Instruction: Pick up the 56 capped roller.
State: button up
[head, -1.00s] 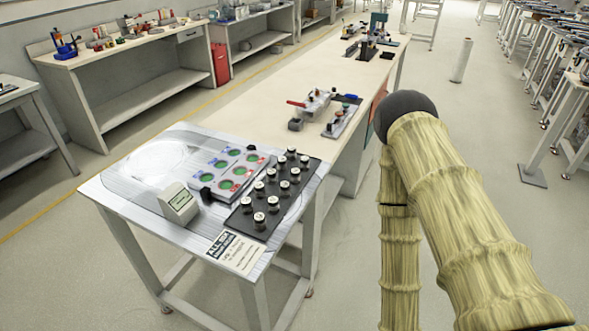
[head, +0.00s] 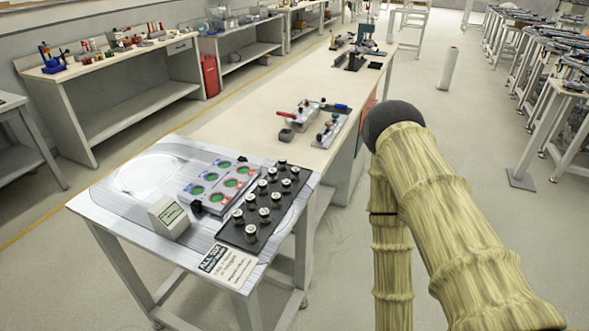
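Several capped rollers (head: 250,231) with pale tops and dark bodies stand upright in rows on a black tray (head: 232,256) at the right side of the small table (head: 130,236). Their markings are too small to read, so I cannot tell which one is 56. My arm, in a ribbed yellowish cover, rises at the right of the view, apart from the table. My gripper is not in view.
A grey board with green discs (head: 198,190), a pale box (head: 168,214) and a printed card (head: 229,264) share the small table. A long bench (head: 240,131) with tools adjoins it behind. Open floor (head: 340,270) lies to the right.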

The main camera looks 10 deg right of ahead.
aim_at(238, 219)
jog(key=z, duration=1.25)
jog(key=k, duration=1.15)
jog(key=u, duration=1.4)
